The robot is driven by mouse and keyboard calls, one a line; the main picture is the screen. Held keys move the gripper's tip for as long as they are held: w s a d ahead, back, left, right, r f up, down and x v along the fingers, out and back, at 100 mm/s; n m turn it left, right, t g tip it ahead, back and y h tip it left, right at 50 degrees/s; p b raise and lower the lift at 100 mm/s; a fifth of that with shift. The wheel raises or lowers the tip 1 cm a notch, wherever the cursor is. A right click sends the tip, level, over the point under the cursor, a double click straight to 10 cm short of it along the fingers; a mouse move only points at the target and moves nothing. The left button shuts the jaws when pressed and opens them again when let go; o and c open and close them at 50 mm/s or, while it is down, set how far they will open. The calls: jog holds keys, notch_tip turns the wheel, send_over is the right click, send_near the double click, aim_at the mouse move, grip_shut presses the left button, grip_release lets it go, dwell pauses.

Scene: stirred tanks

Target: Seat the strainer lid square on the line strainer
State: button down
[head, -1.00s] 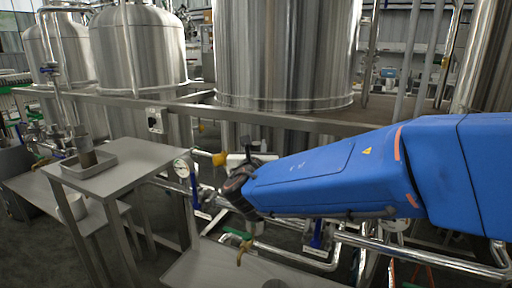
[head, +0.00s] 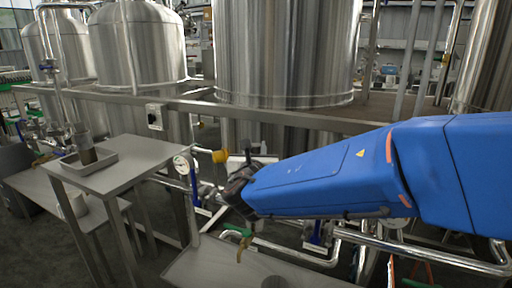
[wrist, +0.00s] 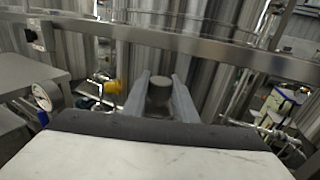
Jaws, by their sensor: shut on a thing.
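My gripper (wrist: 158,98) is shut on a grey round piece, the strainer lid (wrist: 159,88), between its two pale fingers in the wrist view. It points away from me toward the big steel tank. In the head view my gripper (head: 238,170) is at the end of the blue arm, above the pipework, and the lid is mostly hidden there. I cannot make out the line strainer clearly; the arm and gripper cover part of the piping.
A yellow-handled valve (head: 220,156) and a pressure gauge (head: 182,163) are left of my gripper. A steel rail (head: 290,118) runs across in front of the tanks. A steel table (head: 130,160) with a tray (head: 68,166) stands at left. A green-handled valve (head: 238,232) is below.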

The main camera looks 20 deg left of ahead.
jog(key=shift+f, duration=0.65)
jog(key=c, duration=1.4)
grip_release()
jog(key=shift+o, duration=0.2)
jog(key=shift+f, duration=0.1)
jog(key=shift+s, duration=0.15)
jog(key=v, duration=1.7)
jog(key=shift+s+d, duration=0.1)
